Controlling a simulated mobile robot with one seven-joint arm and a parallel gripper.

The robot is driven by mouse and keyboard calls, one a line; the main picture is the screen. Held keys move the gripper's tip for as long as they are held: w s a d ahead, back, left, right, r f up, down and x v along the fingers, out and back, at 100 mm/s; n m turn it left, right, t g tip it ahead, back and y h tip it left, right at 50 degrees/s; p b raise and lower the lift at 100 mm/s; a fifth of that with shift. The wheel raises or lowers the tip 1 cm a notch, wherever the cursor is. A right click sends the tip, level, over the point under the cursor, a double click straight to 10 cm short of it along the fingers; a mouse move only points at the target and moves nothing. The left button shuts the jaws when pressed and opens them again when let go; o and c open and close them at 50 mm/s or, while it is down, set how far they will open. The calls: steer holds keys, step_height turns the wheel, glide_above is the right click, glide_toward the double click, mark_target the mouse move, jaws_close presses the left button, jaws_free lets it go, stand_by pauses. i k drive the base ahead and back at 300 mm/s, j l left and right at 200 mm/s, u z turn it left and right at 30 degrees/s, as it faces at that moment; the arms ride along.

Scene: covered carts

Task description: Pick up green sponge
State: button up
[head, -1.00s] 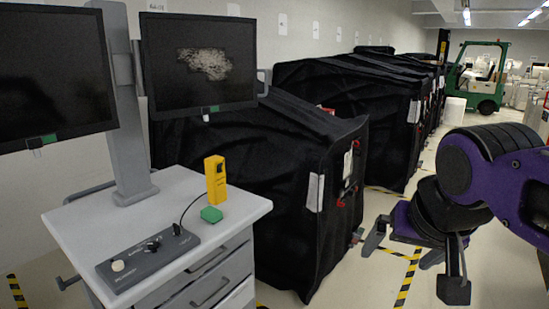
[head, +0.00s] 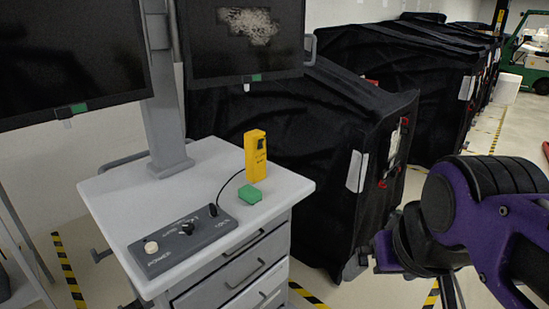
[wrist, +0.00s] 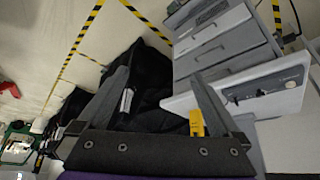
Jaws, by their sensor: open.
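The green sponge (head: 250,194) is a small block lying near the right edge of the light grey cart top (head: 125,190), in front of an upright yellow device (head: 255,157). My gripper (wrist: 159,80) is open, with its two dark fingers spread and nothing between them. In the head view it is low on the right, partly hidden by my purple arm, beyond the cart's right side and well apart from the sponge. In the wrist view the cart appears tilted at the right and the yellow device shows near the right finger. I cannot make out the sponge there.
A grey control box (head: 182,242) with knobs and a cable lies on the cart top. Two monitors stand over the cart on a grey post (head: 165,100). Black covered carts (head: 300,150) stand behind and to the right. Yellow-black tape marks the floor.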

mark_target(250, 194)
steer(key=i+u, duration=0.1)
steer(key=u, duration=0.35)
steer(key=l+u, duration=0.15)
steer(key=u, duration=0.3)
steer(key=i+l+u, duration=0.1)
steer(key=u, duration=0.35)
steer(key=l+u, duration=0.25)
steer(key=l, duration=0.15)
steer(key=i+l+u, duration=0.1)
steer(key=l+u, duration=0.15)
steer(key=l, duration=0.15)
steer(key=l+u, duration=0.1)
steer(key=l, duration=0.7)
steer(key=l+z, duration=0.15)
steer(key=l, duration=1)
steer(key=k, duration=0.15)
steer(key=i+j+u, duration=0.1)
steer(key=j, duration=0.35)
steer(key=i+j+u, duration=0.1)
steer(key=j, duration=0.3)
